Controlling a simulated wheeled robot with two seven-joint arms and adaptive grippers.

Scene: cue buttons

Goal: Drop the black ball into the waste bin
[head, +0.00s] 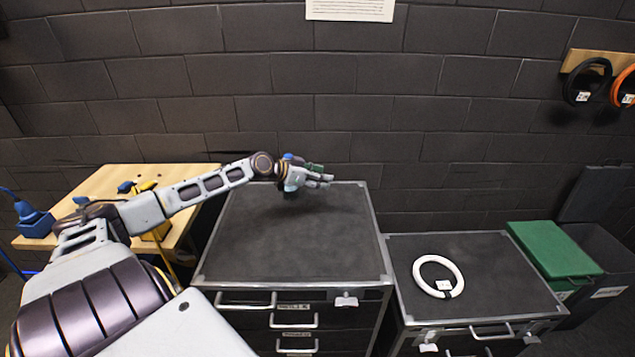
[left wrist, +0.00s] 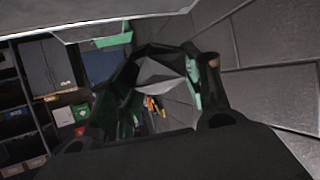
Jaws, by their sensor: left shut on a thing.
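My left gripper (head: 322,179) is over the far part of the taller dark-topped cabinet, fingers pointing right. In the left wrist view it is shut on a dark, faceted lump (left wrist: 160,68), which I take to be the black ball. The ball cannot be made out in the head view. At the far right, a dark grey open bin (head: 600,303) with its lid raised against the wall looks like the waste bin; it is well away from the gripper. My right gripper is not in view.
The cabinet (head: 290,240) under my left arm has a clear top. A lower cabinet (head: 510,280) carries a white ring (head: 425,262). A green-lidded box (head: 555,255) stands beside the bin. A wooden table (head: 105,180) is at left. Black and orange rings hang at upper right.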

